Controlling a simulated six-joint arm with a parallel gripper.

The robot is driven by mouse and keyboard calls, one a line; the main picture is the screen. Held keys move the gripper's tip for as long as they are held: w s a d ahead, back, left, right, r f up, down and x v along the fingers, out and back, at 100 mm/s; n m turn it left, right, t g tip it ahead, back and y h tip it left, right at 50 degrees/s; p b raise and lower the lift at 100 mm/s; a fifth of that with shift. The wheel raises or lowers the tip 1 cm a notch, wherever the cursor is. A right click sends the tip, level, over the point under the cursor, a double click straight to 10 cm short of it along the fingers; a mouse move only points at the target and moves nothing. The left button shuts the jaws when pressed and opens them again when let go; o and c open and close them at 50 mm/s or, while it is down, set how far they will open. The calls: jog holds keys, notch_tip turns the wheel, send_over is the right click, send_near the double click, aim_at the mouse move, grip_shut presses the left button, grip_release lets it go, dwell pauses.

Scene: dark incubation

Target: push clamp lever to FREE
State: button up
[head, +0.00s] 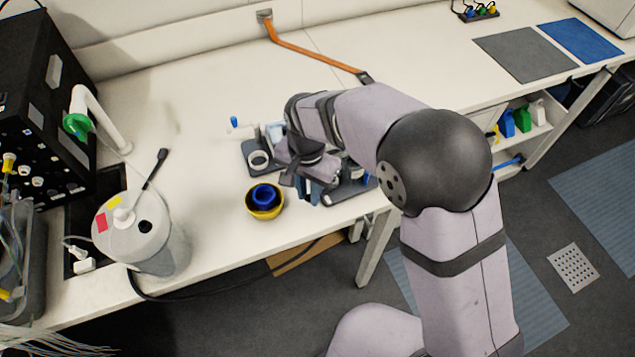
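A dark grey fixture (248,149) with a pale ring stands on the white bench, just left of my wrist. A thin lever with a blue tip (233,122) sticks out at its upper left and looks like the clamp lever. No FREE marking can be read at this size. My gripper (312,194) points down over the bench's front part, right of the fixture and apart from the blue tip. Its fingers are small and partly covered by my wrist, so I cannot tell whether they are open. Part of the fixture is hidden behind my arm.
A yellow bowl (265,211) with a blue cup (264,195) stands near the front edge, left of my gripper. A dark tray (350,191) lies right of it, partly hidden. A grey canister (140,235) stands at left. The bench behind the fixture is clear.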

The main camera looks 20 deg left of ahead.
jog(key=shift+w+a+m+p, duration=0.15)
jog(key=shift+a+m+p, duration=0.4)
jog(key=shift+m, duration=0.65)
jog(key=shift+a, duration=0.15)
jog(key=shift+w+a+m+p, duration=0.2)
jog(key=shift+a+m+p, duration=0.15)
jog(key=shift+m, duration=0.45)
jog(key=shift+a+m, duration=0.25)
jog(key=shift+m, duration=0.15)
jog(key=shift+w, duration=0.1)
jog(key=shift+w+a+m+p, duration=0.4)
jog(key=shift+a+m+p, duration=0.1)
jog(key=shift+m, duration=0.7)
